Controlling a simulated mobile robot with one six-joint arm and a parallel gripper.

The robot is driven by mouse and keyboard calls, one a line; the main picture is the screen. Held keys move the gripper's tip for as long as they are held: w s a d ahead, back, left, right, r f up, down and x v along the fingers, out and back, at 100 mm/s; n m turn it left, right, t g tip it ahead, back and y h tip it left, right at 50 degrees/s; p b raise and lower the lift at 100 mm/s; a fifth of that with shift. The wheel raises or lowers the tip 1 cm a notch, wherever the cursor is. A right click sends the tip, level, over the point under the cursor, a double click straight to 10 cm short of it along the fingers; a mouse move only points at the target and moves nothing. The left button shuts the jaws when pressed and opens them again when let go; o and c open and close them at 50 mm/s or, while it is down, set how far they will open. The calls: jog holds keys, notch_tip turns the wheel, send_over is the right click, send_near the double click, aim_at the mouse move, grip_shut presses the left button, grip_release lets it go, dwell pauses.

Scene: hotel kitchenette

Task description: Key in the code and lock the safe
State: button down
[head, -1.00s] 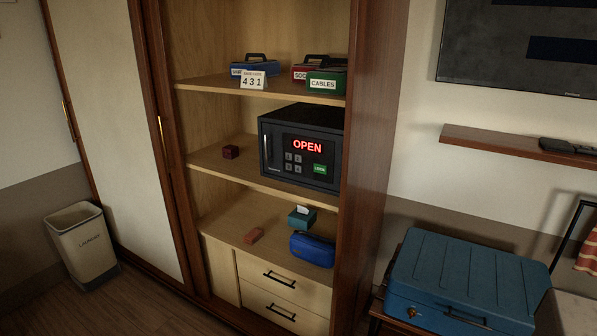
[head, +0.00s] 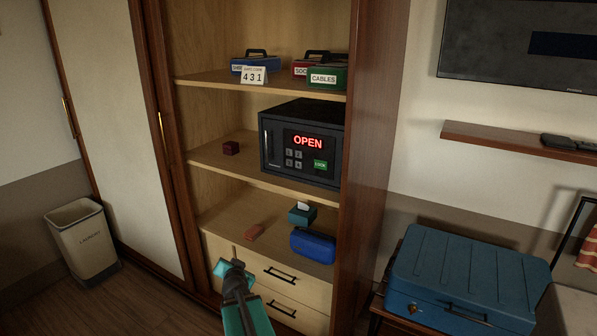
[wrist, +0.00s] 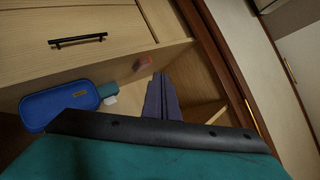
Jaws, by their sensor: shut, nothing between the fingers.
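The dark safe (head: 301,143) stands on the middle shelf of the open wardrobe. Its front looks closed, and its red display (head: 308,141) reads OPEN. A small keypad (head: 293,159) and a green button (head: 320,164) sit below the display; the key digits are too small to read surely. A white card (head: 254,75) on the shelf above shows 431. My gripper (head: 234,264) is low in front of the drawers, below and left of the safe and apart from it. In the wrist view its fingers (wrist: 161,97) are together and empty; the safe is not in that view.
A blue case (head: 313,246), a teal tissue box (head: 302,215) and a reddish block (head: 255,231) lie on the lower shelf. A dark red cube (head: 231,148) sits left of the safe. Labelled boxes (head: 327,78) stand above. A blue suitcase (head: 466,280) is at right.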

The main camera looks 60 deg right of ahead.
aim_at(299, 165)
jog(key=s+d+r+m+t+h, duration=0.1)
jog(key=s+d+r+h, duration=0.1)
jog(key=d+r, duration=0.3)
jog(key=s+d+r+m+t+h, duration=0.1)
jog(key=s+d+r, duration=0.4)
jog(key=r, duration=0.9)
jog(key=s+d+r+m+t+h, duration=0.2)
jog(key=s+d+r+t, duration=0.1)
jog(key=r, duration=0.7)
jog(key=shift+s+d+r+h, duration=0.2)
jog(key=shift+s+d+h, duration=0.35)
jog(key=shift+d, duration=0.55)
jog(key=shift+s+d, duration=0.1)
jog(key=shift+d+p, duration=0.8)
jog(key=shift+d, duration=3.5)
